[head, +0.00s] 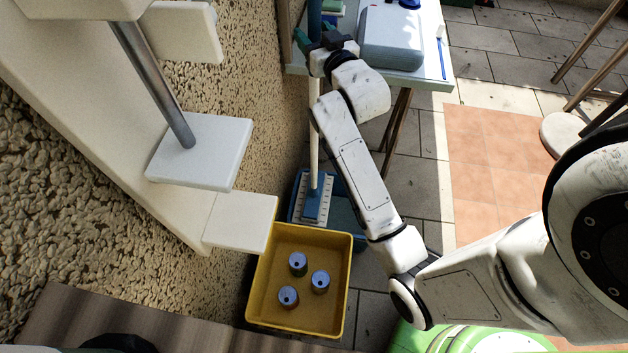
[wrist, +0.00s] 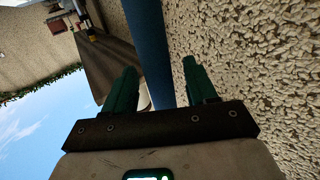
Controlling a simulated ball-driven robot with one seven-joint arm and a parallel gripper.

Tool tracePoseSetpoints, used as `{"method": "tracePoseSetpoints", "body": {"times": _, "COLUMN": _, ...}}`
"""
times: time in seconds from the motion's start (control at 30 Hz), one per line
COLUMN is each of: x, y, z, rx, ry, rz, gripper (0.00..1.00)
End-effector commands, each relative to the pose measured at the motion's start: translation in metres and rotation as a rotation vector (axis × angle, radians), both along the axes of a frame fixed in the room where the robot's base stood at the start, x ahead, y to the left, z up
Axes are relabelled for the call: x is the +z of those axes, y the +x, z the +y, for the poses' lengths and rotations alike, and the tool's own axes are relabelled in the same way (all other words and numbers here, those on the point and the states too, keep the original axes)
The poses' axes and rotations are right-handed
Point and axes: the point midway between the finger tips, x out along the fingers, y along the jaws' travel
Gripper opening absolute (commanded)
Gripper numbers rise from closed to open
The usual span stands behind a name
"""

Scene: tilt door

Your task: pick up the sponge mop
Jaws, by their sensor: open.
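The sponge mop (head: 314,145) stands upright by the stucco wall in the head view. It has a white lower pole, a blue upper handle, and a blue and pale head on the floor behind the yellow crate. My gripper (head: 313,38) is open at the blue upper handle. In the wrist view, the mop's blue handle (wrist: 148,45) runs between the two green fingers of my gripper (wrist: 159,68). I cannot tell how deep it sits between them; neither finger is clearly pressed on it.
A yellow crate (head: 258,310) with 3 blue-topped cans (head: 298,263) stands in front of the mop head. A pale table (head: 435,70) with a blue-grey box (head: 391,38) is right of my gripper. The rough wall (head: 265,130) is close on the left.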

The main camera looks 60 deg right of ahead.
Motion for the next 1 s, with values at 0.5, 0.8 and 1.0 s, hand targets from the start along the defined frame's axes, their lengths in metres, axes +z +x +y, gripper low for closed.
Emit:
{"method": "tracePoseSetpoints", "body": {"times": 0.5, "x": -0.0005, "y": 0.0051, "z": -0.0041, "rx": 0.000, "ry": 0.000, "rz": 0.000, "gripper": 0.39}}
{"method": "tracePoseSetpoints", "body": {"times": 0.8, "x": -0.0004, "y": 0.0050, "z": -0.0039, "rx": 0.000, "ry": 0.000, "rz": 0.000, "gripper": 0.10}}
{"method": "tracePoseSetpoints", "body": {"times": 1.0, "x": -0.0004, "y": 0.0050, "z": -0.0039, "rx": 0.000, "ry": 0.000, "rz": 0.000, "gripper": 0.00}}
